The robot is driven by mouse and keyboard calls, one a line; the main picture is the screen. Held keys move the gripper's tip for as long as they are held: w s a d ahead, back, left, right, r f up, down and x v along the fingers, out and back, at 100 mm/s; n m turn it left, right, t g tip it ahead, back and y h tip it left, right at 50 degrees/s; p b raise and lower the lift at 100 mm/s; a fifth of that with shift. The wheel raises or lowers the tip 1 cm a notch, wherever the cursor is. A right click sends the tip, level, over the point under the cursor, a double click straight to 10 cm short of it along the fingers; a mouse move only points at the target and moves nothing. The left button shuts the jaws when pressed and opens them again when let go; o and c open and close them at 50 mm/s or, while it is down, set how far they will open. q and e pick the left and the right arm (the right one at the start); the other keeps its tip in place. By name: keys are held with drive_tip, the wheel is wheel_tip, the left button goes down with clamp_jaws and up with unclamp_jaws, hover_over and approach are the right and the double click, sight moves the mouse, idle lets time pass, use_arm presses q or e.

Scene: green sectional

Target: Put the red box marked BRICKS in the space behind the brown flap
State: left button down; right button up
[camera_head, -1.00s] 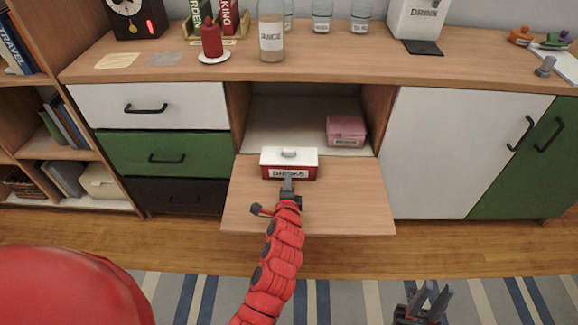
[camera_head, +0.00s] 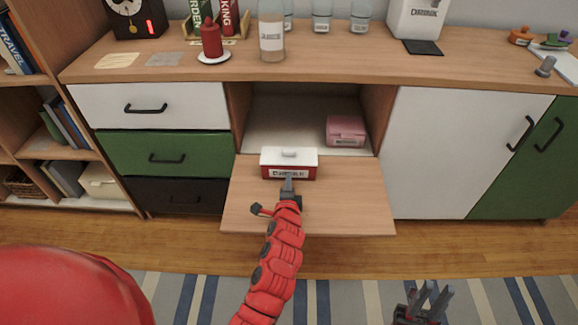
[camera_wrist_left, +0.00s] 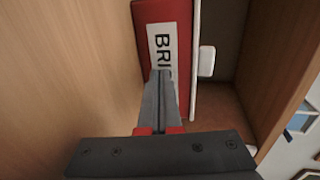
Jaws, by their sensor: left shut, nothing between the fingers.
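The red box marked BRICKS (camera_head: 305,173), with a white lid and knob, sits on the lowered brown flap (camera_head: 345,208), at its inner edge by the open space (camera_head: 285,112). My left gripper (camera_head: 288,182) is shut and empty, its fingertips at the front face of the box, against or very near its label. In the left wrist view the shut fingers (camera_wrist_left: 161,85) cover part of the label on the red box (camera_wrist_left: 150,90). My right gripper (camera_head: 430,295) is low at the bottom right, away from the furniture, its fingers apart.
A pink box (camera_head: 345,130) stands inside the space at the right. The floor of the space is clear to its left. A white door (camera_head: 455,150) is to the right and drawers (camera_head: 150,105) are to the left. A bottle (camera_head: 271,35) and a candle (camera_head: 211,40) stand on top.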

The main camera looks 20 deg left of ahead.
sight(289, 172)
use_arm(q)
drive_tip(key=shift+w, duration=0.2)
idle(0.5)
